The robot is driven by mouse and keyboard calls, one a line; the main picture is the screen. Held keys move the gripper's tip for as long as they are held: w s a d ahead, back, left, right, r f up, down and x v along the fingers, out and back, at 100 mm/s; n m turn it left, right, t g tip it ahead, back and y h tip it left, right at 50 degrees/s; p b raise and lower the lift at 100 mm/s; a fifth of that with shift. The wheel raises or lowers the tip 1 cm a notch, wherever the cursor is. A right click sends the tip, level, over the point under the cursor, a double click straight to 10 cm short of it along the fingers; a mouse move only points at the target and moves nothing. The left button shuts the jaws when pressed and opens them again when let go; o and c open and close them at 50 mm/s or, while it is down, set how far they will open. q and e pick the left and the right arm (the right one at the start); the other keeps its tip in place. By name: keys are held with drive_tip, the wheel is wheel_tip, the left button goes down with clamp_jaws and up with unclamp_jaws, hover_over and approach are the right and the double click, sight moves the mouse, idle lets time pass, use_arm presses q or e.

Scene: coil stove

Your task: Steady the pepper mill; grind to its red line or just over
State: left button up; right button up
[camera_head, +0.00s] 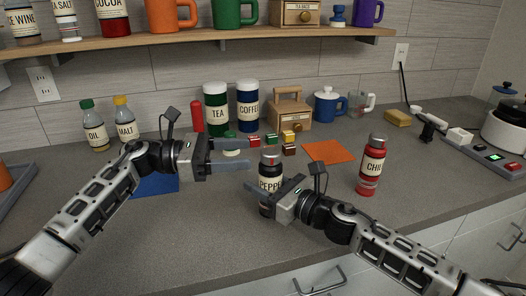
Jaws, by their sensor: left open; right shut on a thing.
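The pepper mill (268,171) stands upright on the grey counter, a dark cylinder with a pale label and a dark top. My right gripper (274,186) is shut on its body from the front right and covers part of the label. My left gripper (262,153) is open, its fingers pointing right, just left of the mill's top. I cannot tell whether a fingertip touches the top. No red line on the mill can be made out.
A red chili container (371,167) stands to the right. An orange mat (328,151) and several small coloured blocks (288,137) lie behind the mill. Tea (215,110) and coffee (248,107) canisters stand at the wall. A blue mat (155,184) lies under my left arm.

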use_arm(q)
drive_tip(key=shift+s+a, duration=0.2)
drive_tip(key=shift+a, duration=1.45)
use_arm(e)
drive_tip(key=o, duration=1.1)
